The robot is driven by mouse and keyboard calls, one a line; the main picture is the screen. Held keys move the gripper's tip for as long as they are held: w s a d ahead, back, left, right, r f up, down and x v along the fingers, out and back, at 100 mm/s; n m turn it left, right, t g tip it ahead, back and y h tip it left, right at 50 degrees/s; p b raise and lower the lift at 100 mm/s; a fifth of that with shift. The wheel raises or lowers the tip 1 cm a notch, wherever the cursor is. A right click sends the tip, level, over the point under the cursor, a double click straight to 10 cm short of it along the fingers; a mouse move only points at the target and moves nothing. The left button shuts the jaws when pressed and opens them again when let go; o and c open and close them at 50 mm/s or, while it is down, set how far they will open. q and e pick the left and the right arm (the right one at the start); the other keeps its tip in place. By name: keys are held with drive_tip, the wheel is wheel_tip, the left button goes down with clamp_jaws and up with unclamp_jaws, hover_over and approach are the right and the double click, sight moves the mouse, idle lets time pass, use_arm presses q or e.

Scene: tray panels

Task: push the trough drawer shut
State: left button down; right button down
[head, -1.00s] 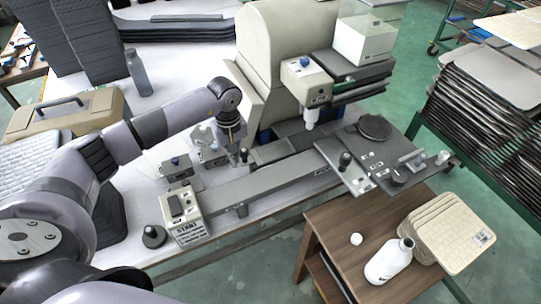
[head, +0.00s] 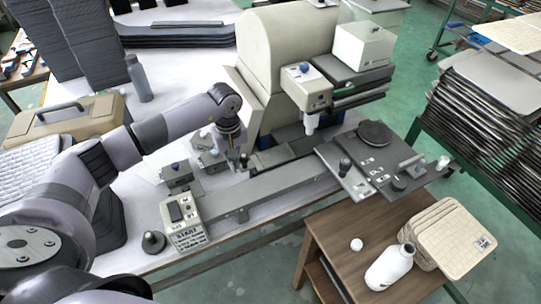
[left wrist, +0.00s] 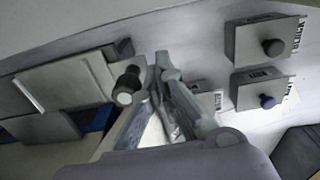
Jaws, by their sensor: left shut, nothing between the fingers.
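The trough drawer appears to be the low grey piece (head: 285,155) at the foot of the large beige machine. In the left wrist view its grey block (left wrist: 65,85) is at the left, with a dark round knob (left wrist: 126,88) on its near end. My left gripper (head: 241,168) points down beside the knob end of it. In the left wrist view the fingertips (left wrist: 164,60) are together and empty, just right of the knob. I cannot tell whether they touch it. How far the drawer stands out is hard to tell. My right gripper is out of view.
Small grey boxes with knobs (head: 176,174) stand left of my gripper; two show in the left wrist view (left wrist: 262,90). A long grey rail (head: 265,188) with a START box (head: 184,222) runs along the front. The beige machine (head: 285,70) stands behind.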

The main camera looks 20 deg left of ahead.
sight(266, 159)
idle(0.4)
use_arm(q)
drive_tip(key=shift+w+d+b, duration=1.1)
drive_tip(key=shift+w+d, duration=0.05)
drive_tip(key=shift+w, duration=0.2)
drive_tip(key=shift+w+d+b, duration=1.1)
drive_tip(key=shift+w, duration=0.2)
drive_tip(key=shift+w+d+f+b, duration=0.1)
drive_tip(key=shift+w+d+b, duration=1.4)
drive_tip(key=shift+w, duration=0.2)
drive_tip(key=shift+s+a, duration=0.5)
drive_tip(key=shift+s, duration=0.05)
wheel_tip(266, 159, up, 7)
drive_tip(key=p, duration=0.4)
